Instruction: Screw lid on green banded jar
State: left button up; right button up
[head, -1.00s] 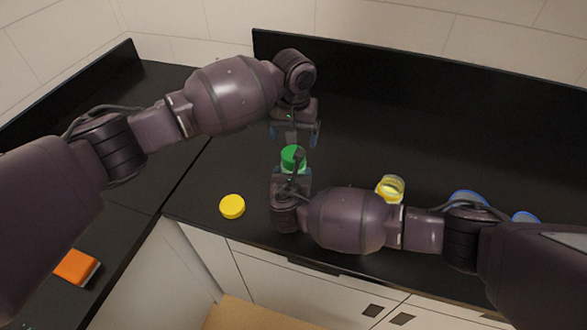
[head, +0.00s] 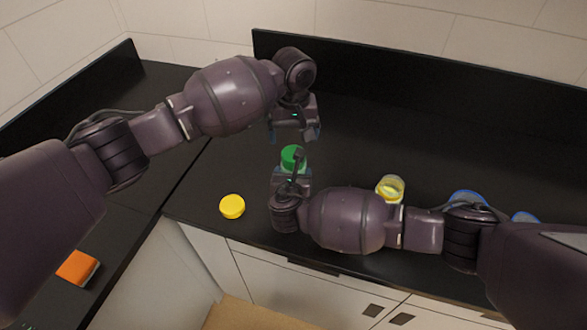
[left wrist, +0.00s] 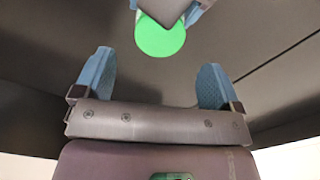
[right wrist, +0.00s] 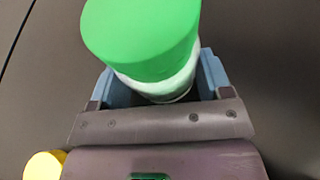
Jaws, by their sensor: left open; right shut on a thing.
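A green lid (head: 292,155) sits on top of a pale jar (right wrist: 165,88); the lid also shows in the right wrist view (right wrist: 140,38) and left wrist view (left wrist: 160,38). How tightly the lid is seated I cannot tell. My right gripper (right wrist: 158,80) is shut around the jar's body below the lid and holds it upright; in the head view its wrist hides most of the jar. My left gripper (head: 295,136) is open and empty, just behind and apart from the lid. Its two blue fingers are spread in the left wrist view (left wrist: 154,78).
A yellow lid (head: 232,206) lies near the counter's front edge, left of my right gripper. An open yellow-banded jar (head: 390,189) stands behind my right forearm. Blue-rimmed items (head: 525,217) are farther right, partly hidden. An orange block (head: 78,268) lies on the left counter. The back counter is clear.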

aim_at(293, 152)
pick_arm(q)
jog(key=shift+f, duration=3.15)
jog(key=c, duration=1)
jog(key=m, duration=0.6)
jog(key=shift+m, duration=0.4)
jog(key=o, duration=1)
jog(key=shift+r, duration=0.1)
